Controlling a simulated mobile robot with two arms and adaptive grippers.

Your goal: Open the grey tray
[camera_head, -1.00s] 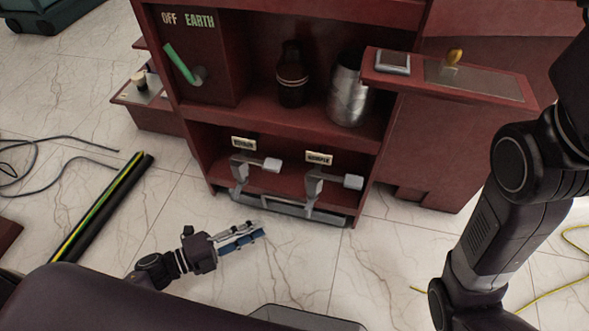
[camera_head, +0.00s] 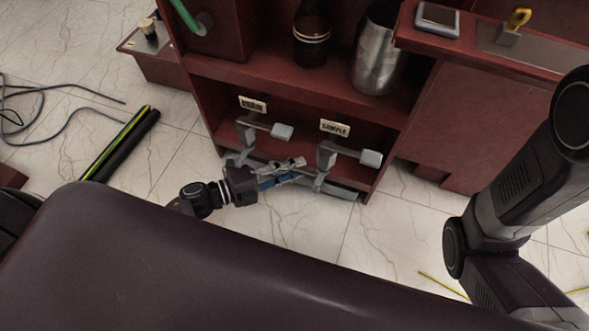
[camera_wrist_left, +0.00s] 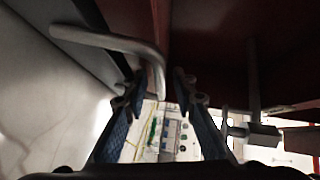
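The grey tray (camera_head: 342,191) is a low, long strip at the foot of the red cabinet, below the two grey valves. My left gripper (camera_head: 294,172) is in front of it, between the valves, and hides part of it. In the left wrist view, a grey panel that looks like the tray front (camera_wrist_left: 70,58) carries a bent grey bar handle (camera_wrist_left: 120,43). The handle's end lies close to the gap between the spread blue-padded fingers (camera_wrist_left: 158,95). I cannot tell whether they touch it. The right gripper is out of frame; only my right arm shows.
The left valve (camera_head: 248,132) and right valve (camera_head: 327,157), the latter under a SAMPLE label (camera_head: 334,128), jut out near my left gripper. A dark jar (camera_head: 311,42) and a metal can (camera_head: 377,60) stand on the shelf above. Floor in front is clear.

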